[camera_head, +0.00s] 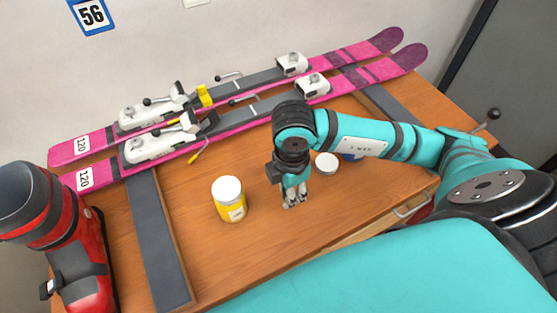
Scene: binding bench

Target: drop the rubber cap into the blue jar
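My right gripper (295,203) points down over the bench top, between a yellow jar and a round white disc. Its fingertips are close together, and whether they hold anything is too small to tell. A small blue patch (350,156), perhaps part of the blue jar, shows just below my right forearm, which hides the rest. The white disc (327,163), possibly a lid, lies left of the blue patch. I cannot make out the rubber cap. My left gripper is out of view.
A yellow jar (230,204) with a white lid stands left of my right gripper. Two pink skis (355,78) with bindings lie across the back of the wooden bench (270,250). A red boot (88,260) stands at the left. Bare wood lies around the yellow jar.

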